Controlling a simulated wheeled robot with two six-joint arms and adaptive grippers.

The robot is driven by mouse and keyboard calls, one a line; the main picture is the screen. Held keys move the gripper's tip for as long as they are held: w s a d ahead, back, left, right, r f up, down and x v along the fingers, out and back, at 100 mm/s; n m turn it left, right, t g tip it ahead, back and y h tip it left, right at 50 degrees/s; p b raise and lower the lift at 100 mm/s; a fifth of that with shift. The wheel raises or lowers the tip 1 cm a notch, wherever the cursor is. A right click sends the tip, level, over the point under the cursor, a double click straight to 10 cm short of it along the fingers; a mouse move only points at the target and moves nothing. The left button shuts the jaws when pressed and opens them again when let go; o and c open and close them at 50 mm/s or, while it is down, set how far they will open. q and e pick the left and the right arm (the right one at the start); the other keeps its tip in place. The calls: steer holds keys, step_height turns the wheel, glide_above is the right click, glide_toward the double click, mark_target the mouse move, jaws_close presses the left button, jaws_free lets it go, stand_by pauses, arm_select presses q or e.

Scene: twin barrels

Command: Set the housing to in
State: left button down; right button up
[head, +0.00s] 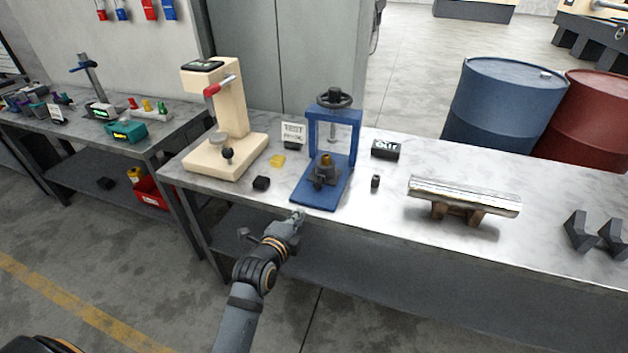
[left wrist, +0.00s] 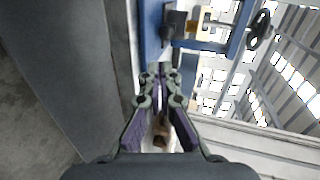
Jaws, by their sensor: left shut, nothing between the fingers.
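A dark grey housing (head: 325,174) with a brass-coloured top sits low in the blue press frame (head: 354,146) on the bench. A dark knob on its front faces me. In the left wrist view the dark knob (left wrist: 175,22) and a brass part (left wrist: 199,24) show inside the blue frame (left wrist: 150,38). A small black display (head: 385,149) right of the press seems to read OUT. My left gripper (head: 299,215) is at the bench's front edge, just in front of the blue base. Its fingertips (left wrist: 160,76) are together and empty, apart from the knob. My right gripper is out of view.
A metal rail (head: 464,196) on supports lies right. The bench front edge is close to my gripper.

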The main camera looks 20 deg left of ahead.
arm_select(q)
glide_toward(322, 176)
steer(key=w+f, duration=0.2)
steer(key=f, duration=0.1)
steer(key=shift+f+m+p, duration=0.15)
steer(key=shift+m+p, duration=0.15)
steer(key=shift+p, duration=0.05)
steer(key=shift+d, duration=0.1)
steer(key=w+b, duration=0.3)
steer(key=w, duration=0.4)
steer(key=shift+w+d+f, duration=0.1)
steer(key=shift+f, duration=0.05)
steer(key=shift+w+b, duration=0.35)
steer(key=shift+r, duration=0.35)
